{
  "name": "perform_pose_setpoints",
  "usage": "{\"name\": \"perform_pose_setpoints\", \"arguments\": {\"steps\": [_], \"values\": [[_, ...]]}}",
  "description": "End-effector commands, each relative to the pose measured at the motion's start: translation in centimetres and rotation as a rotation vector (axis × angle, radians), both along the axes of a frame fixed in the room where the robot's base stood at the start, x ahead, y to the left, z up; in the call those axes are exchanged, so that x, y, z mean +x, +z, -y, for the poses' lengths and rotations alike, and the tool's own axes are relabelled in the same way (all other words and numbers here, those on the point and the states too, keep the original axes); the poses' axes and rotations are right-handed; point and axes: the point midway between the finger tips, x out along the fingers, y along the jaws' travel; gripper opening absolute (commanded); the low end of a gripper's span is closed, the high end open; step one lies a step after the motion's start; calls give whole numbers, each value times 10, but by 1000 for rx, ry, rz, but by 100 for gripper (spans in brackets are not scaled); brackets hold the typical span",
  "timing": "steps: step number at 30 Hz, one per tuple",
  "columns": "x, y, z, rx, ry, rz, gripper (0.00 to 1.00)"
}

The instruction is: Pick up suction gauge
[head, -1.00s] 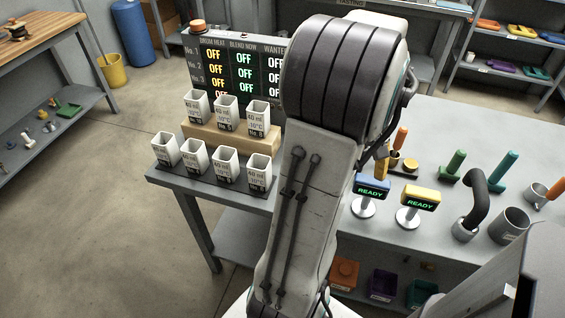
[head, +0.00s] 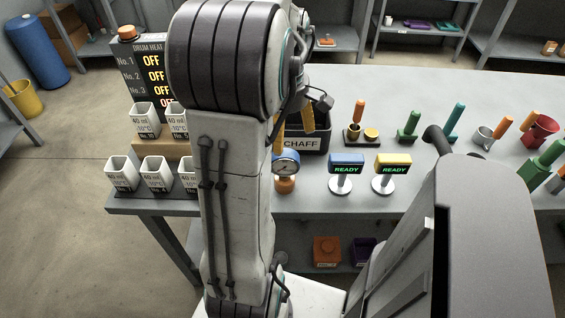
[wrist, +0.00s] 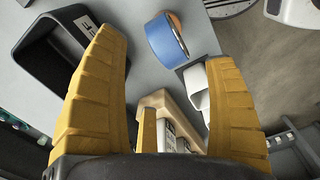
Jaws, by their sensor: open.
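In the wrist view a blue round body with an orange part, which looks like the gauge (wrist: 166,40), lies between the fingertips and apart from both. My gripper (head: 293,128) has yellow fingers and shows partly behind my arm, near the gauge. In the wrist view my gripper (wrist: 167,50) is open and empty.
The black CHAFF bin (head: 309,140) stands close behind the gauge, and at the left finger in the wrist view (wrist: 48,60). A blue READY display (head: 346,163) and a yellow one (head: 391,164) stand to the right. White cups (head: 157,174) stand left of my arm.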

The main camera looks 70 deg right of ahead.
Motion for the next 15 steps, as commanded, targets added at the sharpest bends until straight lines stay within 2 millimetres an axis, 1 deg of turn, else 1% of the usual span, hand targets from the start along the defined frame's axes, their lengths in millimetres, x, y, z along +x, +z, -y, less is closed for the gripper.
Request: {"name": "perform_pose_setpoints", "arguments": {"steps": [9,11,15], "values": [[0,0,-3,12,239,-3,78],[0,-2,-3,12,263,-4,78],[0,-11,-3,13,286,-4,78]]}}
